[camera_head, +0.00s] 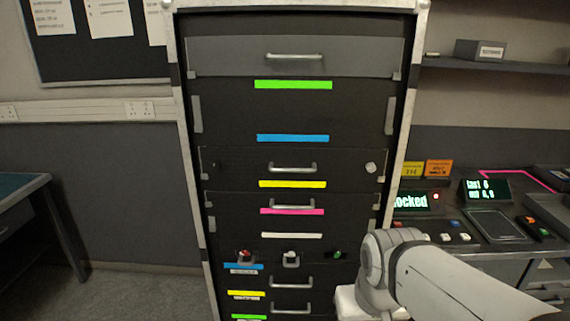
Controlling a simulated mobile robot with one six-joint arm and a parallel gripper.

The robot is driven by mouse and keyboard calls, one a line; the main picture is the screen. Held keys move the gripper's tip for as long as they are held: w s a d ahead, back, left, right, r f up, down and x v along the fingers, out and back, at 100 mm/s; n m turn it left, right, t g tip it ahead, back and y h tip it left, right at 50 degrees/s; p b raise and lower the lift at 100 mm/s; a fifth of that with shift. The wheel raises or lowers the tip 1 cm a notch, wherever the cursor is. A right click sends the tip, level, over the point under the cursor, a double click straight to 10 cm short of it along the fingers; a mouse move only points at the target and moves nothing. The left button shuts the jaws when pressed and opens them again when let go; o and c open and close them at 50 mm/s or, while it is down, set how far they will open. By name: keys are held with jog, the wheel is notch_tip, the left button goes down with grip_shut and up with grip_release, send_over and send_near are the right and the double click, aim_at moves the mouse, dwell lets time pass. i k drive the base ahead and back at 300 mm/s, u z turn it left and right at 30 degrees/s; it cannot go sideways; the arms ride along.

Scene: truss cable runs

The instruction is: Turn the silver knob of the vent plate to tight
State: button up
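A tall black rack cabinet with a light metal frame (183,120) stands in the middle of the view. One of its panels, perhaps the vent plate (240,170), has a bar handle (293,167) at its centre. A small silver knob (370,168) sits at this panel's right end, and a dark knob (216,165) at its left end. Both are too small to tell how far they are turned. My pale arm reaches in from the lower right, in front of the cabinet's lower right corner. My gripper does not show.
Lower on the cabinet are a red knob (245,256), a pale knob (290,258) and a green knob (338,255). A console with a screen reading "locked" (410,202) stands at right. A table (20,188) stands at left, with clear floor between it and the cabinet.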

aim_at(370, 166)
jog(key=z, duration=3.35)
jog(key=i, duration=0.8)
jog(key=u, duration=2.7)
